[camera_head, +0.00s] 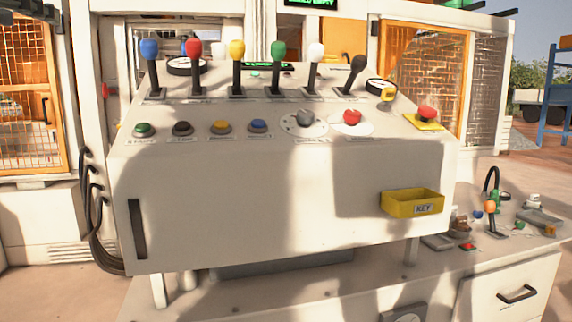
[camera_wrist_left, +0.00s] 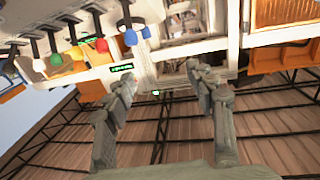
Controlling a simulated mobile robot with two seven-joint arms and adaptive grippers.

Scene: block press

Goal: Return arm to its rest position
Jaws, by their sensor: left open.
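My left gripper (camera_wrist_left: 160,78) shows in the left wrist view, with its two grey fingers spread apart and nothing between them. It is clear of the control console, which appears upside down in that view. No gripper shows in the head view, and my right gripper is in neither view. The console (camera_head: 230,210) stands in the middle of the head view. Its back row has levers with blue (camera_head: 149,48), red (camera_head: 194,48), yellow (camera_head: 237,49), green (camera_head: 278,51), white (camera_head: 316,52) and black (camera_head: 357,64) knobs.
Small items lie on the bench at right. The space before the console is clear.

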